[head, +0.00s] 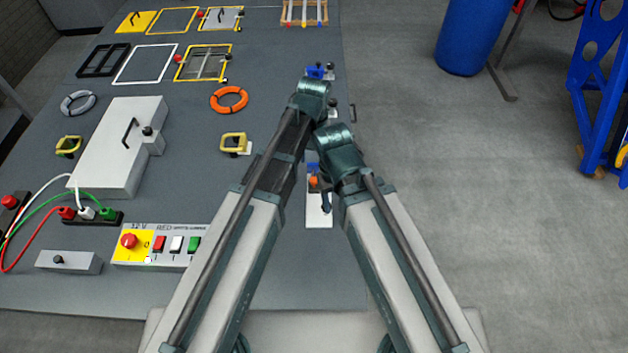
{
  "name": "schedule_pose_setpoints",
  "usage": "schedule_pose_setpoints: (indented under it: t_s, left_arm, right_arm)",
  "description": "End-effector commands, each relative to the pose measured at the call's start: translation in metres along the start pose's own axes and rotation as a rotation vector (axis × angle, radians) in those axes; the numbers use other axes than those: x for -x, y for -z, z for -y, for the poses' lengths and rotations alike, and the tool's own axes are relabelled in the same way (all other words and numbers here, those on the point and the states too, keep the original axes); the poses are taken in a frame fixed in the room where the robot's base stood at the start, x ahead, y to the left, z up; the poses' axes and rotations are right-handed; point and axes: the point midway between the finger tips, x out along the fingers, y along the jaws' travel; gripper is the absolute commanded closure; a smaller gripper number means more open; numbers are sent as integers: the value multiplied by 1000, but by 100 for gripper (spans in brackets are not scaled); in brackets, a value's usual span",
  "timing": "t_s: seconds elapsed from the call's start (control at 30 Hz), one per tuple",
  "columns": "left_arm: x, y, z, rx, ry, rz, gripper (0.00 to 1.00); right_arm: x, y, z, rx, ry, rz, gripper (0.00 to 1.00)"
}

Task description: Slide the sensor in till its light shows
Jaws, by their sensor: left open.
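My left gripper (312,92) is at the end of the left arm, over the right edge of the table; its fingers are mostly hidden by its own wrist. Just beyond it are a small blue part (314,71) and a black knob (330,66). My right arm's end (337,142) is nearer and lower, with its fingers hidden. Below it is a pale plate (318,215) with an orange piece (314,182) and a dark piece. I cannot tell which part is the sensor, and no lit light shows there.
The grey table (180,130) carries a white box (115,150), an orange ring (229,99), a yellow-framed part (233,143) and a switch panel (165,243). Open floor lies to the right, with a blue barrel (468,35) and a blue rack (605,90).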

Motion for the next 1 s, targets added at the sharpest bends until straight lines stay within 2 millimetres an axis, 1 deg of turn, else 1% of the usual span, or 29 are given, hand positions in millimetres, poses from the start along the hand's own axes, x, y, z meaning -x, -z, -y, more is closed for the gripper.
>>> schedule_pose_setpoints:
  t_s: [0.03, 0.6, 0.7, 0.8, 1.0]
  left_arm:
    - [-14, 0, 0, 0, 0, 0, 39]
    - [-92, 0, 0, 0, 0, 0, 39]
    - [-100, 0, 0, 0, 0, 0, 39]
    - [-104, 0, 0, 0, 0, 0, 39]
    - [-103, 0, 0, 0, 0, 0, 39]
  right_arm:
    - [-14, 1, 1, 1, 0, 0, 39]
    - [-91, 5, 9, 1, -1, 0, 39]
    - [-99, 6, 9, 1, -1, 0, 39]
    - [-103, 6, 10, 1, -1, 0, 39]
    - [-102, 6, 10, 1, -1, 0, 39]
